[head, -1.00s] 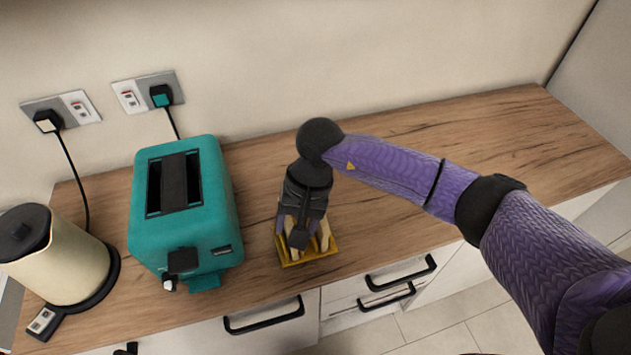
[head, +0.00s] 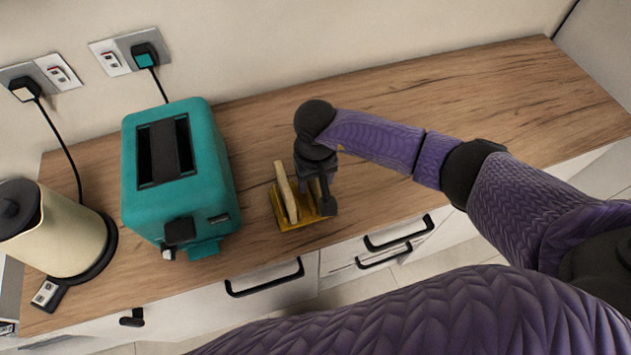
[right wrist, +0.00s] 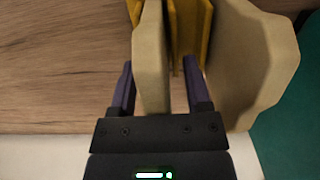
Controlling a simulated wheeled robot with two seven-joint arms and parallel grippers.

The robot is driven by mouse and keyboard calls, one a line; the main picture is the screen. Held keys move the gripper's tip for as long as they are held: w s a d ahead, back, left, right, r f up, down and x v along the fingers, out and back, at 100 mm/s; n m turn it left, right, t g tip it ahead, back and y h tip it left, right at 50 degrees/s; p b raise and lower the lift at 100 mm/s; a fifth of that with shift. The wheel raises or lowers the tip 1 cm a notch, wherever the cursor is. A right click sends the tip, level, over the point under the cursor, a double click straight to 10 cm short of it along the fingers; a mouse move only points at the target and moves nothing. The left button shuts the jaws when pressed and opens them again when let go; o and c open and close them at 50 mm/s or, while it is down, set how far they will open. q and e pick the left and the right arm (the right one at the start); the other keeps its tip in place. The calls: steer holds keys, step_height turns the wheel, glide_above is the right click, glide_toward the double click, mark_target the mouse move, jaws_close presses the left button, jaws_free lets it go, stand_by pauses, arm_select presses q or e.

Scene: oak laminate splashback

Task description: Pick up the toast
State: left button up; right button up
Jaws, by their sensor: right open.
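Two slices of toast stand upright in a yellow toast rack (head: 297,225). In the head view one slice of toast (head: 286,192) shows on the rack's left side; my right gripper (head: 326,196) hides most of the rack's right side. In the right wrist view my right gripper (right wrist: 158,64) is open, with one finger on each side of a slice of toast (right wrist: 150,75). The other slice (right wrist: 248,60) is outside the fingers, to the right. The yellow rack (right wrist: 186,25) shows between the slices. My left gripper is not in view.
A teal toaster (head: 205,235) stands left of the rack, with a cream kettle (head: 65,235) on its base further left. The wooden counter (head: 460,100) is clear to the right. Drawers with black handles (head: 265,280) lie below its front edge.

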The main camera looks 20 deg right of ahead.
jaws_close()
stand_by(0.3)
step_height(320, 180, up, 10)
steer(key=shift+r+p, duration=0.1)
steer(key=shift+p, duration=0.55)
